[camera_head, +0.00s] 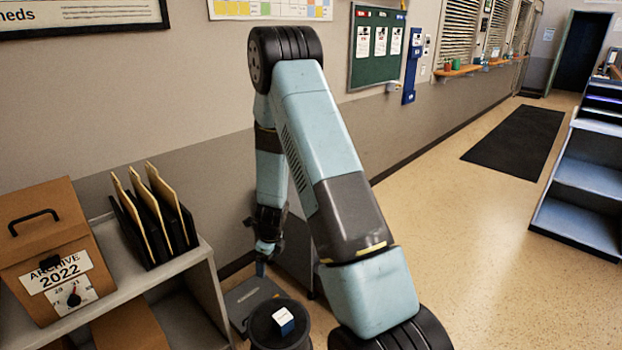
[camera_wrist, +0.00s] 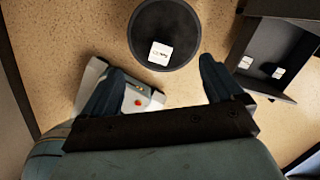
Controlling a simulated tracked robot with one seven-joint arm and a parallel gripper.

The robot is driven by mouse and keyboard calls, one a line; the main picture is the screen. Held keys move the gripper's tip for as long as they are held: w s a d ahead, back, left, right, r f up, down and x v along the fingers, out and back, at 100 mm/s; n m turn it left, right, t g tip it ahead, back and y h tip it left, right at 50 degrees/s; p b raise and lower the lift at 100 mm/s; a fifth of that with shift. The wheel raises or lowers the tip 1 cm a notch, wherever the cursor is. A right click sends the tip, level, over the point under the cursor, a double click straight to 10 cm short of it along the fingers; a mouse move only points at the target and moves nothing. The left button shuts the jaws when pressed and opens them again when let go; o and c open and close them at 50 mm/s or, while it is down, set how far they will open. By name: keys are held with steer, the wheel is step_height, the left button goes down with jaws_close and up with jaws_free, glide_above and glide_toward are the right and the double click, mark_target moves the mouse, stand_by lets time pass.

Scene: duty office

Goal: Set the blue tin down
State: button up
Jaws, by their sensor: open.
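The blue tin (camera_head: 284,321) is a small box with a white top and a blue side. It stands on a round black top (camera_head: 263,332) near the bottom of the head view. In the wrist view its white, printed top (camera_wrist: 160,53) lies near the lower edge of the round black surface (camera_wrist: 150,22). My gripper (camera_head: 264,262) points down in the head view, beyond the tin and clear of it. In the wrist view its two dark fingers (camera_wrist: 162,84) are spread, with nothing held between them.
A low shelf (camera_head: 187,260) at the left bears a brown archive box (camera_head: 50,240) and several upright folders (camera_head: 155,215). A pale device with a red spot (camera_wrist: 138,101) is partly behind the left finger in the wrist view. Open floor (camera_head: 450,215) lies right of my arm.

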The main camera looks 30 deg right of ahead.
steer(key=s+a+r+n+t, duration=0.15)
steer(key=r+n, duration=0.25)
steer(key=r, duration=0.6)
steer(key=s+r+n, duration=0.3)
steer(key=r+n, duration=0.2)
steer(key=r, duration=0.5)
steer(key=s+r+n+t, duration=0.1)
steer(key=s+r+n, duration=0.25)
steer(key=r, duration=0.65)
steer(key=s+d+r+n+t, duration=0.1)
steer(key=s+r+n, duration=0.6)
steer(key=s, duration=0.4)
steer(key=s+d+r+n+h, duration=0.1)
steer(key=s+r+n, duration=0.7)
steer(key=s, duration=0.3)
steer(key=shift+t, duration=0.35)
steer(key=shift+s, duration=0.1)
